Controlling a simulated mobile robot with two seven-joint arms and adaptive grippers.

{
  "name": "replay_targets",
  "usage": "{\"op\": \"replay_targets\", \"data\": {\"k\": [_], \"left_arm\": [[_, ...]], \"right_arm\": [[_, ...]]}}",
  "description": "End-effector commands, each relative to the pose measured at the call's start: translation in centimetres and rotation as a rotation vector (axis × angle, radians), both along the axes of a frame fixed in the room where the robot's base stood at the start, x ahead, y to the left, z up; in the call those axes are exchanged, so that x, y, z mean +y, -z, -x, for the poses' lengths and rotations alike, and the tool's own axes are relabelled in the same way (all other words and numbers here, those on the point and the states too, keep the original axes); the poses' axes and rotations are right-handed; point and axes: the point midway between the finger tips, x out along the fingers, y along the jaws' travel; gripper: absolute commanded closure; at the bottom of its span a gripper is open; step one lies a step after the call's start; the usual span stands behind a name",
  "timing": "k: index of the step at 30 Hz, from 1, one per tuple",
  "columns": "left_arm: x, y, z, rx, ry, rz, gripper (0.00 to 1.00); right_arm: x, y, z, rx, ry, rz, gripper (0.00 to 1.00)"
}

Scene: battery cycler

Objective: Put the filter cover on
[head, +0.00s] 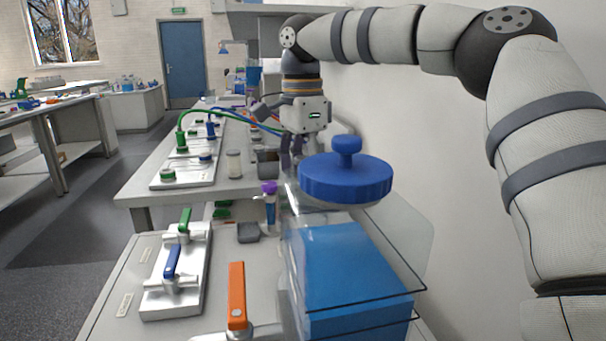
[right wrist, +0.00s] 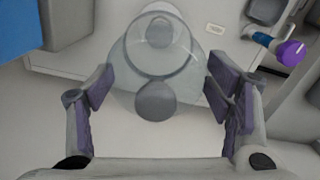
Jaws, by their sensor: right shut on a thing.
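My right gripper (head: 297,165) reaches down from the arm at the right, behind and left of a blue round lid with a knob (head: 345,180). In the right wrist view the fingers (right wrist: 160,95) are apart, with a clear round piece (right wrist: 190,60) between their purple pads; the gripper is shut on it. It looks like a transparent cover with round parts, and I see the bench through it. In the head view this piece is hard to make out. The blue lid is above a clear-walled box with a blue block (head: 345,265). My left gripper is not in view.
A purple-capped tube (head: 269,205) stands left of the gripper; it also shows in the right wrist view (right wrist: 290,52). A valve block (head: 175,290) with green and blue handles and an orange handle (head: 237,295) stand in front. The wall is close at the right.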

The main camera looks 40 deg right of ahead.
Motion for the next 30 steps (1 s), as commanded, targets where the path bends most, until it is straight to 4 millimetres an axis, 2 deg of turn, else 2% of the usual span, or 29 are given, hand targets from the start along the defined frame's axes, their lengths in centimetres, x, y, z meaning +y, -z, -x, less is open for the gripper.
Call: {"op": "replay_targets", "data": {"k": [5, 14, 30], "left_arm": [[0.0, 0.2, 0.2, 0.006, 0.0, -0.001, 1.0], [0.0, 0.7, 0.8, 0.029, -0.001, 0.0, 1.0], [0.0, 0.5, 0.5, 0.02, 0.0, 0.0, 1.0]], "right_arm": [[0.0, 1.0, 0.0, 0.002, 0.0, 0.0, 0.66], [0.0, 4.3, 0.0, 0.003, 0.0, 0.0, 0.66], [0.0, 9.8, 0.0, 0.002, -0.001, -0.001, 0.66]]}}
